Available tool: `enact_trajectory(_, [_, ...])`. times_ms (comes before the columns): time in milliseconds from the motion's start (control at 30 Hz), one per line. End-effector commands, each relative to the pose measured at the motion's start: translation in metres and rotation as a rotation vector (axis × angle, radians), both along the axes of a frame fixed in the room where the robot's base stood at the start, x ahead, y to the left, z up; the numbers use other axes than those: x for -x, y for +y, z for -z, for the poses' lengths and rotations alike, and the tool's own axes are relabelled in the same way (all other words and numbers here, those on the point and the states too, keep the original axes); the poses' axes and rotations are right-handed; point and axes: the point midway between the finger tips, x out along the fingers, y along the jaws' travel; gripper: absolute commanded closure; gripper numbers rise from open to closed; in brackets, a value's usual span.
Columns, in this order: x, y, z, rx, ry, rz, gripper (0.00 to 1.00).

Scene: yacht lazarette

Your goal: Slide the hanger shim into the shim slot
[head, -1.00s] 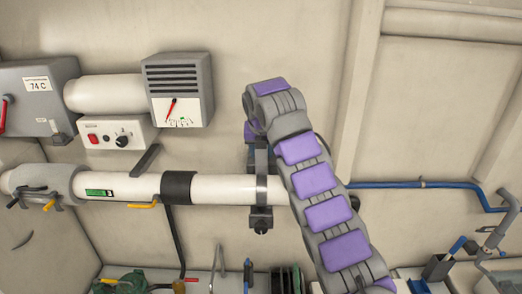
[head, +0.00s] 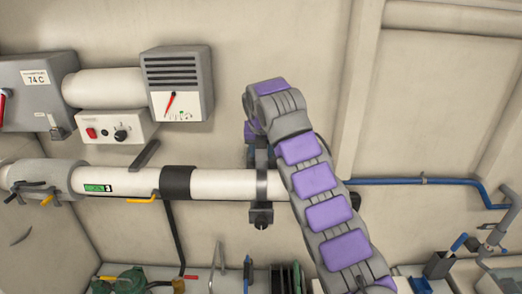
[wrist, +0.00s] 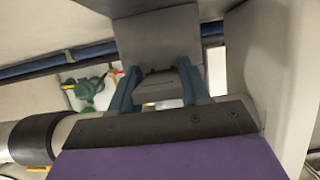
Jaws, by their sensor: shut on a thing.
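In the wrist view, the two blue fingers of my gripper (wrist: 159,72) are closed on a small dark grey piece, which looks like the hanger shim (wrist: 163,84). A larger grey block (wrist: 158,35) stands just beyond the fingertips. I cannot tell whether the piece touches it, and I see no clear slot opening. In the head view, a dark pipe hanger (head: 261,187) wraps the white pipe (head: 228,184), with a clamp block (head: 261,215) below.
A gauge box (head: 176,70) and a heater control box (head: 112,127) are on the wall at left. A blue hose (head: 410,181) runs along the wall at right. Several tools and green fittings (head: 125,282) lie along the bottom. The upper right wall is bare.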

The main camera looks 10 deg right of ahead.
Motion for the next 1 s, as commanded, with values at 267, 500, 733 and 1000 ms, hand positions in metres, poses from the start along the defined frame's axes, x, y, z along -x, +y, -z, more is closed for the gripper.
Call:
enact_trajectory(267, [0.001,0.0,-0.009,-0.001,0.003,0.0,0.92])
enact_trajectory(500, [0.0,0.0,-0.018,0.0,0.002,0.0,0.92])
enact_trajectory(733, [0.0,0.0,-0.027,0.0,0.001,0.0,0.92])
enact_trajectory(1000, [0.0,0.0,-0.036,0.0,0.001,0.0,0.92])
